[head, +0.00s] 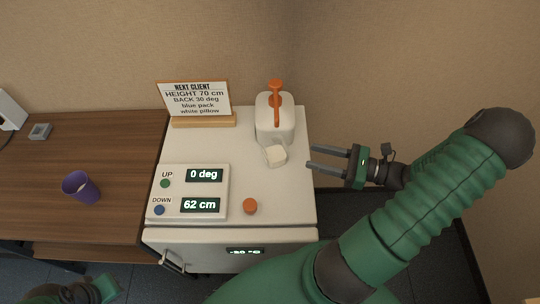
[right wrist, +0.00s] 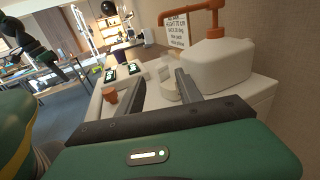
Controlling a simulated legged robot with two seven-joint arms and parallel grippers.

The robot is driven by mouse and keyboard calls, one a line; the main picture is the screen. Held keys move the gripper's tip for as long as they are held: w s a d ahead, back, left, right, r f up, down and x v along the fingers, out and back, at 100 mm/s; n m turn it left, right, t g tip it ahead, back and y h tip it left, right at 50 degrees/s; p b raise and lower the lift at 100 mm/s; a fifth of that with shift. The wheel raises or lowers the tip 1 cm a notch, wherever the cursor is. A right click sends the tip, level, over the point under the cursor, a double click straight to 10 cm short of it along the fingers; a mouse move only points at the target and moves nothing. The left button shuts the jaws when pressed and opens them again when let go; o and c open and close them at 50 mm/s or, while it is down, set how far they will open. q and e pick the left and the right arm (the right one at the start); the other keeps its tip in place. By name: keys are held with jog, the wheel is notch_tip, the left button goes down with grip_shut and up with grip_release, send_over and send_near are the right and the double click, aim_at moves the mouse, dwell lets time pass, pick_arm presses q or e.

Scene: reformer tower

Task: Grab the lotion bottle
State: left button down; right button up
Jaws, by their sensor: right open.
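The lotion bottle is white with an orange pump (head: 275,98) and stands upright near the back right of the white cabinet top. Its white body (head: 274,130) and orange spout also show at the upper right of the right wrist view (right wrist: 215,65). My right gripper (head: 310,157) is open and empty at the cabinet's right edge, to the right of and nearer than the bottle, not touching it. Its two fingers also show in the right wrist view (right wrist: 158,80), with the bottle to their right. A green and dark part of my left arm shows at the bottom left; its fingers cannot be made out.
A small white block-like object (head: 276,156) lies just in front of the bottle. An orange knob (head: 250,206), a display panel (head: 190,191) and a sign (head: 195,100) share the cabinet top (head: 290,205). Walls are close behind.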

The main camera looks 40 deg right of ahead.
aim_at(272, 138)
jog(key=shift+m+t+h, duration=0.4)
jog(key=shift+m+t, duration=0.1)
jog(key=x, duration=1)
jog(key=shift+w+d+r+b, duration=0.2)
jog(key=shift+w+d+b, duration=0.05)
jog(key=shift+d+b, duration=0.15)
jog(key=b+x, duration=0.1)
jog(key=x, duration=0.4)
jog(key=shift+w+f, duration=0.15)
jog(key=shift+w, duration=0.25)
jog(key=shift+w+a, duration=0.1)
pick_arm(q)
jog(key=shift+s+x, duration=0.25)
jog(key=shift+x, duration=0.8)
pick_arm(e)
jog(key=shift+a, duration=0.1)
jog(key=shift+c, duration=0.4)
pick_arm(q)
jog(key=shift+f, duration=0.1)
pick_arm(e)
grip_shut()
